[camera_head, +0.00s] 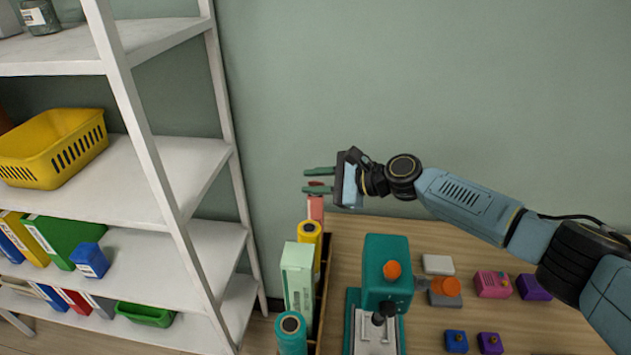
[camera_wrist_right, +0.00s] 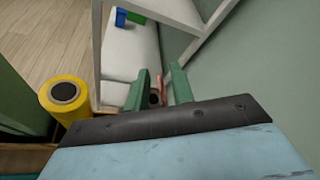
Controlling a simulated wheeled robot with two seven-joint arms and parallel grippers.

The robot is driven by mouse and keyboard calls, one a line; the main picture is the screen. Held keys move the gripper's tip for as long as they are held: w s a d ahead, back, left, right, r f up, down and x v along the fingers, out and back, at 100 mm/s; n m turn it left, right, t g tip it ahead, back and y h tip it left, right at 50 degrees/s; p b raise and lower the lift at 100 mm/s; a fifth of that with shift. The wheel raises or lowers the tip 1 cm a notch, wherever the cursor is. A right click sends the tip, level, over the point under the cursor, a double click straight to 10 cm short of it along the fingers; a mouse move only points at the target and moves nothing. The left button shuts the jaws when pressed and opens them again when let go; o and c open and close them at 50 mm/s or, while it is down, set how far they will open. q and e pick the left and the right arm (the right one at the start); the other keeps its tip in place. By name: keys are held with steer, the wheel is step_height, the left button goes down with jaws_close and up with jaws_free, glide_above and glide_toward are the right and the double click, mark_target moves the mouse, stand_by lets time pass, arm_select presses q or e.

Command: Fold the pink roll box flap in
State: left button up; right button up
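A pink roll box (camera_head: 316,208) stands upright at the far end of a row of rolls and boxes, at the left edge of the wooden table. Its top edge shows reddish between the green fingers of my right gripper (camera_head: 318,180), which is open and level above it. In the right wrist view, the right gripper's fingers (camera_wrist_right: 158,88) are spread, with a thin pink strip (camera_wrist_right: 162,82) and a dark round end between them. I cannot tell whether either finger touches the pink part. Much of the box is hidden behind the yellow roll. My left gripper is not in view.
A yellow roll (camera_head: 309,236), a pale green box (camera_head: 298,270) and a teal roll (camera_head: 291,330) stand nearer in the row. A teal machine (camera_head: 386,270) stands right of them. A white shelf (camera_head: 150,165) rises on the left; the green wall is behind.

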jaws_close()
